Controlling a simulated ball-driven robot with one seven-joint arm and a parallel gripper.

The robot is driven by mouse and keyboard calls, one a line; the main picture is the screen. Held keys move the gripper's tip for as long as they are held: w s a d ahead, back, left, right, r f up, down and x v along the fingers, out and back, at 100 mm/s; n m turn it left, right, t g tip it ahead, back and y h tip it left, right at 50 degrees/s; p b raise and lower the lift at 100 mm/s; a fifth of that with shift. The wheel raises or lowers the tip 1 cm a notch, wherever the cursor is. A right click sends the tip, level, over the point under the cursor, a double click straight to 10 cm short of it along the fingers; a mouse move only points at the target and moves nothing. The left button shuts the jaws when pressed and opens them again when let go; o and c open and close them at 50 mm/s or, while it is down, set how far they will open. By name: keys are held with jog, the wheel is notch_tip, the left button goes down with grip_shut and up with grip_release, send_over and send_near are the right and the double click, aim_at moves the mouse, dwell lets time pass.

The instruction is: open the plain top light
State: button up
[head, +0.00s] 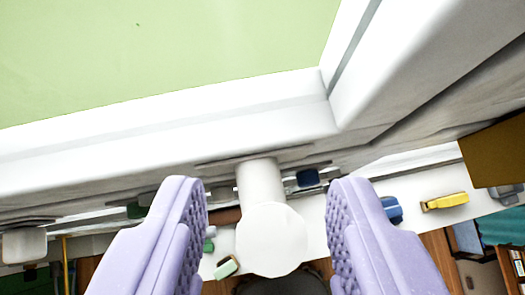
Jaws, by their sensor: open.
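The top light (190,136) is a white-framed window with a plain pale green pane (150,50), filling the upper left of the head view. A white handle with a rounded knob end (270,238) projects from the lower part of its frame. My gripper (266,215) is open, with one lilac ridged finger on each side of the handle. A gap shows between the handle and each finger. The handle's far side and the hinge of the window are hidden.
A second white fitting (24,245) sits at the left edge. Below is a white surface with a yellow object (445,201), a blue object (391,208) and a small green-and-cream block (227,267). A brown panel (495,150) stands at the right.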

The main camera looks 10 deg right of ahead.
aim_at(241, 83)
jog(key=shift+w+d+f, duration=0.1)
jog(key=shift+w+f, duration=0.2)
jog(key=shift+f, duration=0.05)
grip_shut()
jog(key=shift+w+f+b, duration=0.3)
jog(key=shift+f+b, duration=0.05)
jog(key=shift+b, duration=0.55)
jog(key=w+b, duration=0.2)
jog(key=b, duration=0.1)
jog(key=w+f+t+b, duration=0.1)
jog(key=w+b, duration=0.1)
jog(key=b, duration=0.2)
jog(key=w+t+b, duration=0.1)
jog(key=w+b, duration=0.1)
jog(key=b, duration=0.2)
jog(key=shift+f, duration=0.3)
jog(key=shift+w+r+t+b, duration=0.2)
jog(key=shift+w+t+b, duration=0.3)
jog(key=shift+w+b, duration=0.35)
jog(key=shift+s+r, duration=0.1)
jog(key=shift+s, duration=0.05)
